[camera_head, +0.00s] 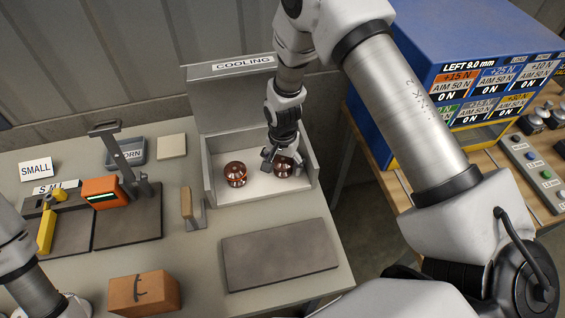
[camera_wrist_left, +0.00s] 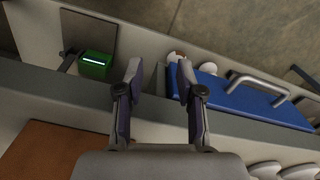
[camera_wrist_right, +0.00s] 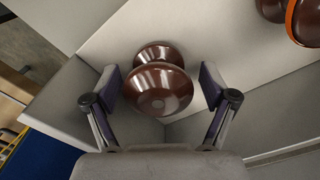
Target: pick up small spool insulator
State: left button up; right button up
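Two glossy brown spool insulators lie in the white cooling tray (camera_head: 217,195). The right one (camera_head: 282,170) is under my right gripper (camera_head: 283,160). In the right wrist view this brown spool (camera_wrist_right: 160,88) sits between the two spread fingers of my right gripper (camera_wrist_right: 159,78), with light gaps showing beside it. The left insulator (camera_head: 236,174) stands apart; the right wrist view shows an insulator with an orange band (camera_wrist_right: 305,20) at the upper right. I cannot tell their sizes apart surely. My left gripper (camera_wrist_left: 159,68) is open and empty in its wrist view.
The tray's side walls stand close around my right gripper. A dark grey mat (camera_head: 280,255) lies bare in front. A wooden-coloured block (camera_head: 145,293), a stand with an orange display (camera_head: 101,191) and a blue cabinet (camera_head: 440,60) are nearby.

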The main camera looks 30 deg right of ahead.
jog(key=c, duration=1.1)
jog(key=shift+s, duration=0.1)
jog(key=shift+c, duration=0.2)
jog(key=shift+r, duration=0.1)
